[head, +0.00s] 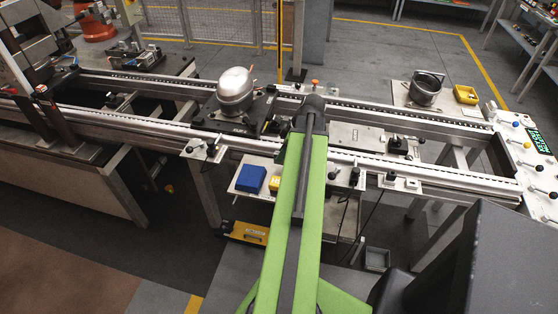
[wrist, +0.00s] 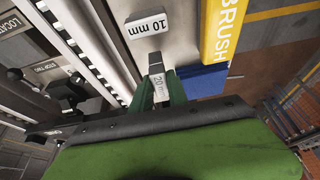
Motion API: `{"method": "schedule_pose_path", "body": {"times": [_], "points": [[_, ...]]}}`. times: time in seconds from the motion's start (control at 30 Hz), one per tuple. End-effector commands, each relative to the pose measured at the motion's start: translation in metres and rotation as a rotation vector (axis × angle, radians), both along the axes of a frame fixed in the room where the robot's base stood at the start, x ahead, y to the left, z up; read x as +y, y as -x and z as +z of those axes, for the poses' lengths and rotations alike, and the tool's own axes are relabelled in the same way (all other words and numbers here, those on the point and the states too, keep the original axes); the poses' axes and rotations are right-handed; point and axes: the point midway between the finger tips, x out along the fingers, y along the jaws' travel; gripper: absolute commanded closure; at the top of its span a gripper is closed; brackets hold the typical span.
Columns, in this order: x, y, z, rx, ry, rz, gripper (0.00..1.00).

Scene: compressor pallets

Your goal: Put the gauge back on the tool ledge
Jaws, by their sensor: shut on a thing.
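In the wrist view, my gripper (wrist: 160,88) has its two green fingers shut on a small grey gauge (wrist: 160,84) marked "20 mm". The tool ledge (wrist: 185,45) is the pale surface beyond the fingertips; I cannot tell whether the gauge touches it. A block marked "10 mm" (wrist: 147,26) lies on the ledge, just beyond the held gauge. In the head view, the ledge (head: 256,161) shows beside the conveyor, left of my green arm. My arm hides the gripper and the gauge there.
A yellow box marked "BRUSH" (wrist: 223,32) and a blue box (wrist: 203,82) stand right of the gripper. The conveyor rail (wrist: 88,45) runs along the left. In the head view, a compressor (head: 236,92) sits on its pallet beyond the ledge.

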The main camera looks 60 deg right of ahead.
Motion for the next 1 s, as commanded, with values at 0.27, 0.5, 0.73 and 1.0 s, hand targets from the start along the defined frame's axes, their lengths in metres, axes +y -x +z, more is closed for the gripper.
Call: {"method": "schedule_pose_path", "body": {"times": [0.27,0.5,0.73,1.0], "points": [[0.001,-0.001,-0.03,-0.001,0.0,0.002,1.0],[0.002,-0.003,-0.033,-0.001,0.0,0.005,1.0],[0.002,-0.003,-0.032,0.0,0.0,0.005,0.58],[0.002,-0.002,-0.031,0.0,0.0,0.004,0.58]]}}
